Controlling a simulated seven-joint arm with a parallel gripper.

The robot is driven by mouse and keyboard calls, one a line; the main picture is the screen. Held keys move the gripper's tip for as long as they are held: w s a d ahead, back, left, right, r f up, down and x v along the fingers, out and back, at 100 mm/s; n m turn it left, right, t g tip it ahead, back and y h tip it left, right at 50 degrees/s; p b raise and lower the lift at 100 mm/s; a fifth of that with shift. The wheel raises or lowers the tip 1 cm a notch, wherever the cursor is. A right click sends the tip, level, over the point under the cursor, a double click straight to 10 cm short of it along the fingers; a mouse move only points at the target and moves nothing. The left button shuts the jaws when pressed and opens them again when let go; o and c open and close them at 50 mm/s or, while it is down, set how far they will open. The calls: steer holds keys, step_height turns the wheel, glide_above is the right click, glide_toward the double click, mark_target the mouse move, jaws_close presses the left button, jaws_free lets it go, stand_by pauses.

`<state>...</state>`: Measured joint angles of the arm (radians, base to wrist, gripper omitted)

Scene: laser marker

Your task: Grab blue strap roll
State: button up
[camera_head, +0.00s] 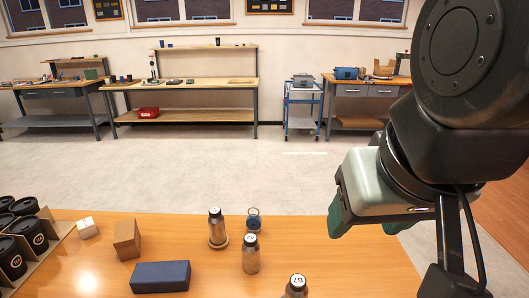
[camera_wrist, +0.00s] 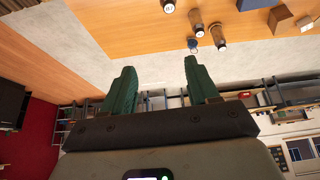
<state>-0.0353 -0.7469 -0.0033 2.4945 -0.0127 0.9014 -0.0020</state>
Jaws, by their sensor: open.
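A small dark blue ring-shaped item (camera_head: 254,219), which looks like the blue strap roll, is on the wooden table behind the bottles. It also shows small in the wrist view (camera_wrist: 193,43), beyond my fingertips. My gripper (camera_head: 368,222) is raised at the right in the head view, to the right of the roll and well apart from it. In the wrist view its two green fingers (camera_wrist: 160,66) are spread wide with nothing between them. The roll's fine shape is too small to tell.
Several bottles (camera_head: 250,254) stand close to the roll, one (camera_head: 216,228) just left of it. A dark blue box (camera_head: 160,276), a brown box (camera_head: 127,239) and a white box (camera_head: 88,228) lie further left. A divided carton (camera_head: 47,240) holds black-lidded cups.

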steer(key=w+a+f+n+g+y, duration=0.2)
steer(key=w+f+n, duration=0.1)
steer(key=w, duration=0.6)
steer(key=w+a+f+n+g+y, duration=0.1)
steer(key=w+a+f+n, duration=0.15)
steer(key=w, duration=0.55)
steer(key=w+a+f+n+g+y, duration=0.2)
steer(key=w+a+n, duration=0.15)
steer(key=w, duration=0.55)
steer(key=w+f+n+y, duration=0.3)
steer(key=w+f+y, duration=0.1)
steer(key=w+f, duration=0.75)
steer(key=n+t+y, duration=0.2)
steer(key=y, duration=0.2)
glide_toward(254, 219)
steer(key=a, duration=0.1)
steer(key=w+a, duration=0.1)
steer(key=shift+w+a+f, duration=0.15)
steer(key=shift+a+f, duration=0.25)
steer(key=shift+w+x, duration=0.15)
steer(key=shift+x, duration=1.15)
steer(key=shift+w+x, duration=0.2)
steer(key=shift+x, duration=1.1)
steer(key=shift+r, duration=0.15)
